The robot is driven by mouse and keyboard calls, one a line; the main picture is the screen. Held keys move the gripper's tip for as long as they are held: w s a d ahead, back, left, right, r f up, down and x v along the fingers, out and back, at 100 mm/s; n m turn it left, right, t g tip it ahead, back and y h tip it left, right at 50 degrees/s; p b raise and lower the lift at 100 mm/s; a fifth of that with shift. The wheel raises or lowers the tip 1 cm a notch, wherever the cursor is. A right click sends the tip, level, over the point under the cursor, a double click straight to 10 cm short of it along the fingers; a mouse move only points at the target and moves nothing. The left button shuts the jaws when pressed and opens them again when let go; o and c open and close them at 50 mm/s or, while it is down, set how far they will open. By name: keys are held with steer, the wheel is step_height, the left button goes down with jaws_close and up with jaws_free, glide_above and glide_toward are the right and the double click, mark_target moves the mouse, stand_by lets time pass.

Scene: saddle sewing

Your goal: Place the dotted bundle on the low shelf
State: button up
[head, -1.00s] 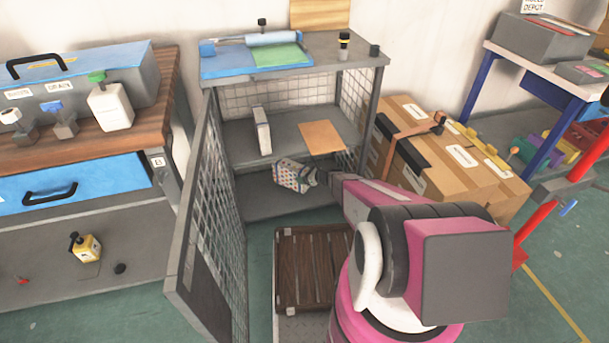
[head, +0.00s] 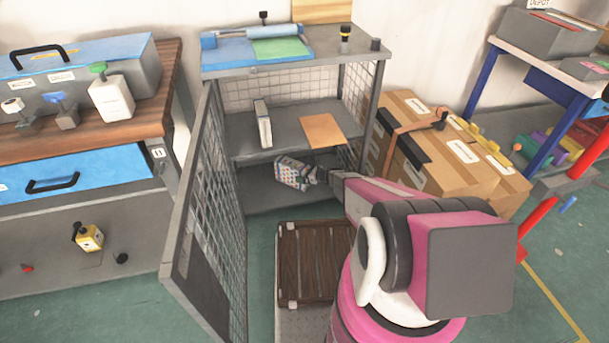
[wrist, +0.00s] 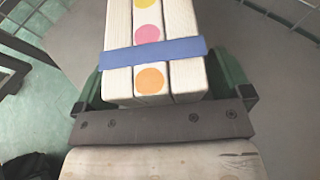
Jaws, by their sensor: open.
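The dotted bundle (head: 290,173), pale bars with coloured dots and a blue band, is at the low shelf (head: 262,197) of the grey mesh cabinet. My gripper (head: 317,176) reaches in from the right, at the bundle's near end. In the wrist view the bundle (wrist: 150,28) lies between the green fingers (wrist: 165,85), which are open around it. A grey surface spreads beyond and beside it. I cannot tell whether the bundle's underside fully rests on the shelf.
The open mesh door (head: 203,215) stands left of my arm. The middle shelf (head: 285,122) above holds a white upright block (head: 262,123) and an orange sheet (head: 323,129). A brown slatted crate (head: 316,262) is in front; cardboard boxes (head: 440,150) are right.

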steer(key=shift+r, duration=0.1)
steer(key=shift+s+d+r, duration=0.15)
steer(key=shift+d, duration=0.05)
steer(key=v, duration=1.1)
steer(key=shift+d, duration=0.25)
